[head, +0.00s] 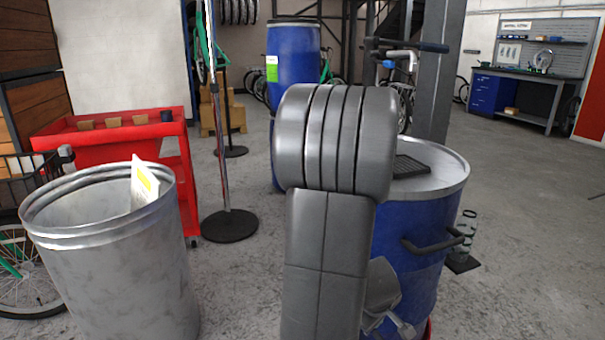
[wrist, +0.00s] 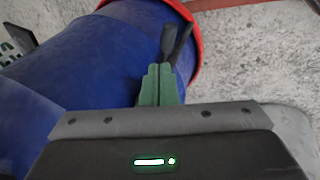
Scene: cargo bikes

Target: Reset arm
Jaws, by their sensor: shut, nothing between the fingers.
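My gripper (wrist: 172,45) shows in the wrist view with its green and black fingers shut and nothing between them. It is in front of the side of a blue drum (wrist: 90,75), near the drum's red edge (wrist: 192,22); I cannot tell if it touches. In the head view my grey arm fills the middle and covers part of the blue drum (head: 425,230) at the right. The fingers cannot be made out clearly there.
A metal bin (head: 110,275) holding a white and yellow item (head: 145,183) stands at left. Behind it are a red cart (head: 188,170) and a pole on a round black base (head: 229,226). A black tray (head: 408,167) lies on the drum lid. Floor at right is open.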

